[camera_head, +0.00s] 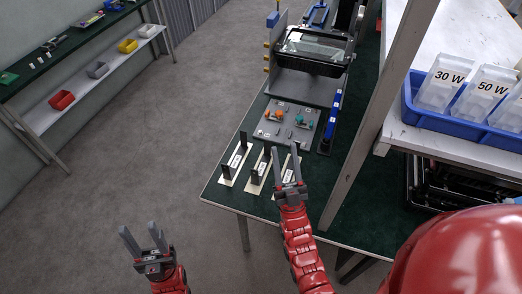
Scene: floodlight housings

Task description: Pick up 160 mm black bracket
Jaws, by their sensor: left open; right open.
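Several black brackets stand on pale labelled plates at the near left corner of the green-topped table (330,213). One black bracket (242,142) is on the left plate (231,172), and another black bracket (266,152) is on the middle plate (256,183). The labels are too small to read, so I cannot tell which is 160 mm. My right gripper (287,160) is open over the right-hand plate and hides part of what is there. My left gripper (138,237) is open and empty over the floor, left of the table.
A grey plate with orange and teal parts (287,122) lies behind the brackets. A floodlight housing (314,50) stands further back. A post (377,110) rises right of the gripper. A blue bin (460,118) sits on the white shelf. The floor at left is clear.

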